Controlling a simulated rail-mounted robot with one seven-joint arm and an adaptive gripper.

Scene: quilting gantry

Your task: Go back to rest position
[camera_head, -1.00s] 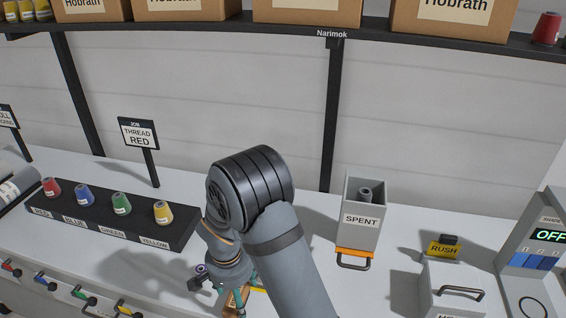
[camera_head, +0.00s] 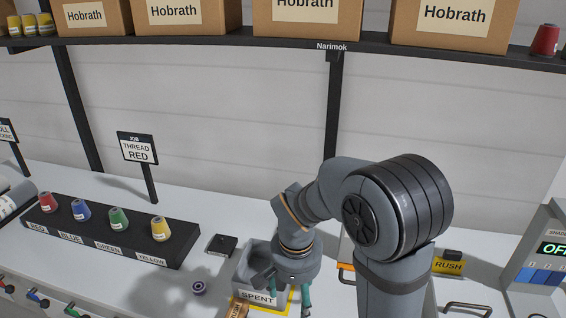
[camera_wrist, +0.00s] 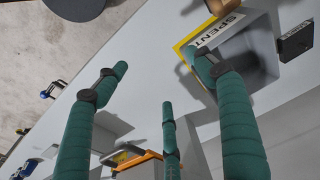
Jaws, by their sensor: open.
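My gripper (camera_head: 287,292) is low over the table in the head view, with its green fingers at a grey SPENT bin (camera_head: 245,268). In the wrist view the fingers (camera_wrist: 157,76) are spread apart with nothing between them. One finger overlaps the wall of the SPENT bin (camera_wrist: 262,50); I cannot tell whether it touches. The bin sits by a yellow outline (camera_head: 289,301). My arm is bent, its large dark joint to the right of the gripper.
A small dark spool (camera_head: 198,288) and a black square block (camera_head: 222,245) lie left of the bin. A rack (camera_head: 180,247) holds red, blue, green and yellow spools. A shelf (camera_head: 250,40) with boxes runs above.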

